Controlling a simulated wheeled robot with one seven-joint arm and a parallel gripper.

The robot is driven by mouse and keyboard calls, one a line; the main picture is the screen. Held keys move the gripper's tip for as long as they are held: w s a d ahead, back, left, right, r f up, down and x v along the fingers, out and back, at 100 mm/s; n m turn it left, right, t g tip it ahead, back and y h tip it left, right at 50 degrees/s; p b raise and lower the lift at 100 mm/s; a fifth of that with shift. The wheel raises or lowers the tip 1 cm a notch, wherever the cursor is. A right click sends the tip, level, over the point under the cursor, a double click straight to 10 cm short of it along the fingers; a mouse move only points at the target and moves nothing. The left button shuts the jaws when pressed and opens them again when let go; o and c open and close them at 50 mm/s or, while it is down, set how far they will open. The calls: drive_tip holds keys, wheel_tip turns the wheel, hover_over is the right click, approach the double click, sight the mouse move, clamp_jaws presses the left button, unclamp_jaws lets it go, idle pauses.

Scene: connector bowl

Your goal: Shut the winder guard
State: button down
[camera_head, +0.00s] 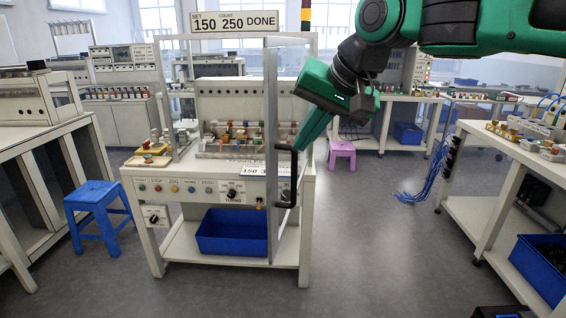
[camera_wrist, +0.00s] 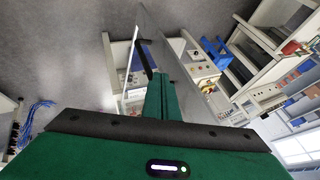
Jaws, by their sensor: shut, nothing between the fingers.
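The winder guard (camera_head: 271,110) is a tall clear panel with a pale frame at the right front of the winder bench (camera_head: 211,188). It is seen nearly edge-on and appears to stand swung out toward me. Its black upright handle (camera_head: 290,190) is on the near face. My gripper (camera_head: 297,148) is shut and empty, pointing down just above and beside the handle. In the wrist view the shut fingers (camera_wrist: 158,88) lie close to the handle (camera_wrist: 146,58), with the clear panel (camera_wrist: 180,60) to their right. I cannot tell whether they touch.
A blue bin (camera_head: 232,231) sits on the bench's lower shelf. A blue stool (camera_head: 97,210) stands left and a pink stool (camera_head: 342,154) behind right. Another bench (camera_head: 490,215) stands at the right. The floor (camera_head: 390,250) between is clear.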

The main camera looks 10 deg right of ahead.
approach(274, 174)
drive_tip(key=x, duration=0.4)
drive_tip(key=shift+f, duration=0.3)
drive_tip(key=shift+w+a, duration=0.1)
